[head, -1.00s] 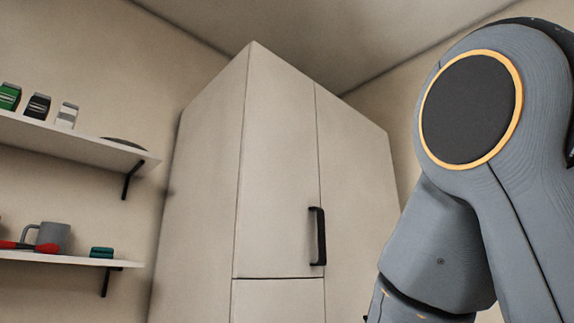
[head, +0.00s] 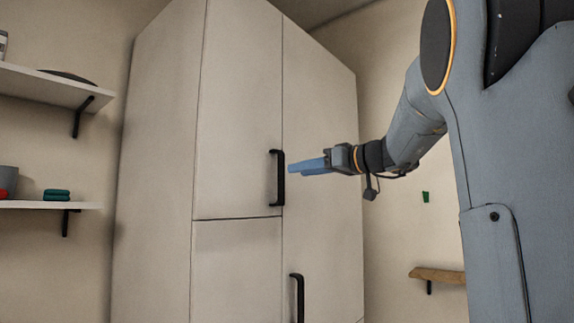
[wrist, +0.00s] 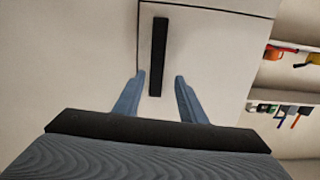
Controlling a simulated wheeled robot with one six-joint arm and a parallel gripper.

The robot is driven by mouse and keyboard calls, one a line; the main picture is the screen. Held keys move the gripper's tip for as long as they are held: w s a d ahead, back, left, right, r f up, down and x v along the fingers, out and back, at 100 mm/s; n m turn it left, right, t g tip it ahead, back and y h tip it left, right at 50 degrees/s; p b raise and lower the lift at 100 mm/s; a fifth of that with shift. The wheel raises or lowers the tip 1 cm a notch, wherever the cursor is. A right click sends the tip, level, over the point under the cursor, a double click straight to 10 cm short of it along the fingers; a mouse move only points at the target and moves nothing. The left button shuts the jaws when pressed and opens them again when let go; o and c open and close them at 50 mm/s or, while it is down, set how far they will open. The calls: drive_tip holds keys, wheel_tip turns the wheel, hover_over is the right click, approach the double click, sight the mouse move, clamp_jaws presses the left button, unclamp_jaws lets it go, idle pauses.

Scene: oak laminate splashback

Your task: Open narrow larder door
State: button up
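A tall pale cupboard (head: 155,150) has an upper left door (head: 240,100) with a black vertical bar handle (head: 277,178) near its right edge. The door is shut. My gripper (head: 291,168) is just right of this handle, its blue fingers pointing left towards it. In the wrist view the fingers of my gripper (wrist: 160,75) are open, and the handle (wrist: 158,45) shows between the fingertips. I cannot tell whether the fingers reach around the bar; they are not closed on it. Which door is the narrow larder door is not marked.
A tall right door (head: 320,130) has its own black handle (head: 296,298) lower down. A panel (head: 235,270) lies below the upper left door. Wall shelves (head: 50,85) with small items stand at the left. A small wooden shelf (head: 437,275) is at the right.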

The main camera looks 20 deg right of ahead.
sight(282, 162)
drive_tip(key=shift+n+t, duration=0.3)
drive_tip(key=w+a+r+p, duration=0.1)
drive_tip(key=w, duration=0.1)
drive_tip(key=w+a+r+p, duration=0.1)
drive_tip(key=w, duration=0.1)
drive_tip(key=w+r+p, duration=0.1)
drive_tip(key=w, duration=0.1)
drive_tip(key=shift+w+a+p, duration=0.25)
drive_tip(key=shift+a+p, duration=0.05)
drive_tip(key=shift+a, duration=0.1)
drive_tip(key=shift+c, duration=0.3)
clamp_jaws()
